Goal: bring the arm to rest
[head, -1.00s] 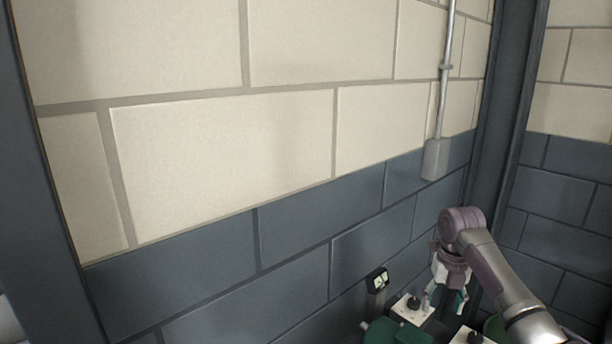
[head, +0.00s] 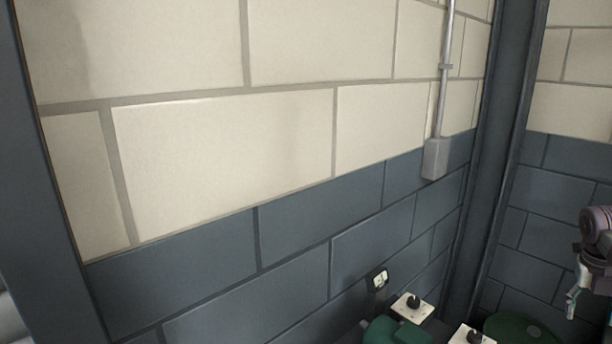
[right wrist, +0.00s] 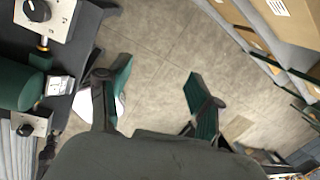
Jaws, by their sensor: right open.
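My right gripper (head: 577,300) is at the right edge of the head view, with its arm mostly out of the picture. In the right wrist view my right gripper (right wrist: 158,95) is open, its two green-padded fingers wide apart. Only bare floor (right wrist: 160,55) shows between the fingers, and nothing is held. My left gripper is in neither view.
Green casing parts (head: 395,331) and pale plates with black knobs, one of them here (head: 413,307), stand at the bottom of the head view. The wrist view shows a dark bench edge at left and shelves with cardboard boxes (right wrist: 275,25) at right.

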